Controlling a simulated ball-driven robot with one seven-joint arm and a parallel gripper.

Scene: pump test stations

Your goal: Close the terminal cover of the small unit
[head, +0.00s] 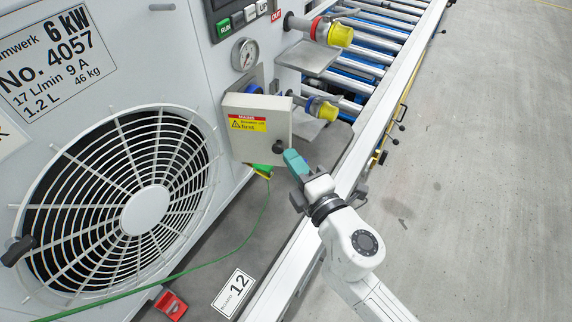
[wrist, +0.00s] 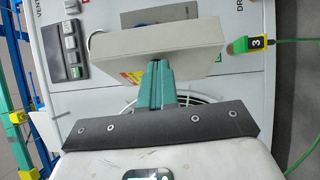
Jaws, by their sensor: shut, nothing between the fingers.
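The terminal cover (head: 254,142) is a beige box-like flap on the small unit (head: 75,130). It has a yellow and red mains label and a dark round knob at its lower right. It appears to stand out at an angle from the unit's panel. My gripper (head: 291,158) is shut and empty, its teal fingers close beside the cover's lower right edge. In the wrist view the cover (wrist: 150,45) is a thick pale slab just beyond the fingertips (wrist: 157,68). Whether the fingertips touch it I cannot tell.
A green cable runs from a green clip (wrist: 240,44) beside the panel. Yellow connectors (head: 340,35) stick out above right of the cover. A fan grille (head: 145,208) is at left. A red block (head: 171,305) lies on the bench. Free floor (head: 490,180) is at right.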

